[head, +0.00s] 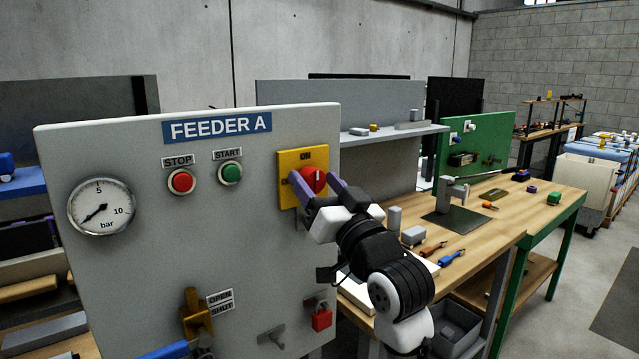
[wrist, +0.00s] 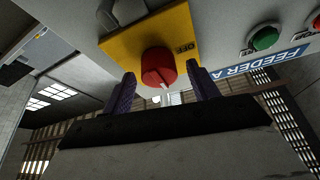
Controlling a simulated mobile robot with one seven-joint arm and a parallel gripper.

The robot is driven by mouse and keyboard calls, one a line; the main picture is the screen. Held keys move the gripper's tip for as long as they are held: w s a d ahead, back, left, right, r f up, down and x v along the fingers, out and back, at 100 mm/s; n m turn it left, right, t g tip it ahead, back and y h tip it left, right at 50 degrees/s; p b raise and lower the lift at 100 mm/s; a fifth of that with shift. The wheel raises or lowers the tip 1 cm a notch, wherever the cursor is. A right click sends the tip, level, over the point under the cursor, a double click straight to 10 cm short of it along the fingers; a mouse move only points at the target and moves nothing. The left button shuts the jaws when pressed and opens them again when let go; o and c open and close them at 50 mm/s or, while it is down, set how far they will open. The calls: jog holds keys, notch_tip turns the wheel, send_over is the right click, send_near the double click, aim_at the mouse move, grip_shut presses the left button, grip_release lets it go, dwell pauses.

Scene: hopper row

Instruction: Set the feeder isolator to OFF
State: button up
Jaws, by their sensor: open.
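The feeder isolator is a red round knob (head: 314,178) on a yellow plate (head: 288,161), at the right of the grey FEEDER A panel (head: 130,260). The plate reads ON at the top; a label at its left is partly covered. In the wrist view the red knob (wrist: 158,68) has a white mark pointing down the picture, away from the OFF label (wrist: 185,48); in the head view it points up toward ON. My gripper (head: 315,184) is open, its purple fingers either side of the knob. In the wrist view, contact between my gripper (wrist: 161,75) and the knob cannot be told.
The panel also carries a pressure gauge (head: 101,206), a red STOP button (head: 181,181), a green START button (head: 230,172), a yellow lever (head: 197,314) by OPEN/SHUT labels, and a red padlock (head: 321,318). A wooden bench (head: 480,235) with tools stands at the right.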

jog(key=shift+c, duration=0.5)
jog(key=c, duration=0.9)
